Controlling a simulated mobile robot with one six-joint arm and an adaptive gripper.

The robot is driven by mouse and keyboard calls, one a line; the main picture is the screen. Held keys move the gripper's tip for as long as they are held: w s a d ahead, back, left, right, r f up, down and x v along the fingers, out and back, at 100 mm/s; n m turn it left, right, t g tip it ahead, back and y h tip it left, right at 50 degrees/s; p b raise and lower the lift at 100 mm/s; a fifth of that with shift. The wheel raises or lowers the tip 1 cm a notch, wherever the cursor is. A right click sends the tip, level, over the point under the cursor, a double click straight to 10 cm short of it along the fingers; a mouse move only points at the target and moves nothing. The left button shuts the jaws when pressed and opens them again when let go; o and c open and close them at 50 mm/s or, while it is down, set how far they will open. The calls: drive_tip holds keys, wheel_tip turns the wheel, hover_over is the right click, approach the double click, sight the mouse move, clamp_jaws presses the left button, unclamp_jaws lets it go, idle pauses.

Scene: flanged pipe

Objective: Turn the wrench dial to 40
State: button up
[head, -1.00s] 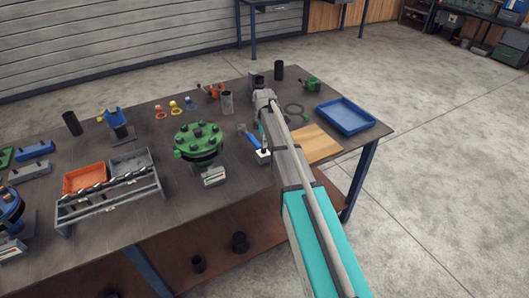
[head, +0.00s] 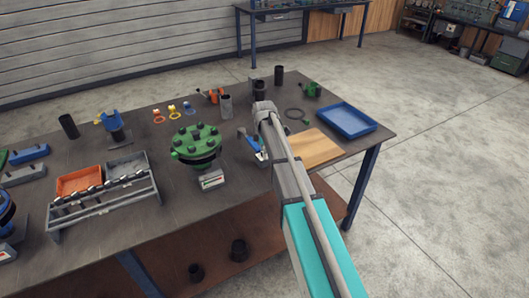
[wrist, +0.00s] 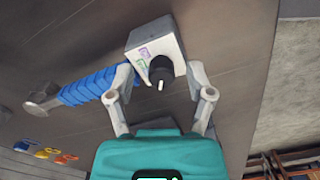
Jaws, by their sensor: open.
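In the wrist view a pale box (wrist: 152,42) carries a black round dial knob (wrist: 161,70) with a white mark pointing down in the picture. Small purple and green labels sit beside the knob; I cannot read them. A blue-handled wrench (wrist: 88,88) extends left from the box, ending in a grey head. My gripper (wrist: 160,76) is open, one finger on each side of the knob, with visible gaps. In the head view the wrench (head: 242,131) lies on the table beside my arm, partly hidden. My fingers are hidden there.
A green flanged pipe (head: 196,142) stands left of my arm. A blue tray (head: 347,121) and a tan board (head: 314,148) are to the right. An orange bin (head: 80,181), a grey rack and several small parts stand on the left. Dark cylinders stand at the back.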

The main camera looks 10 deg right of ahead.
clamp_jaws()
drive_tip(key=shift+d, duration=0.1)
idle(0.3)
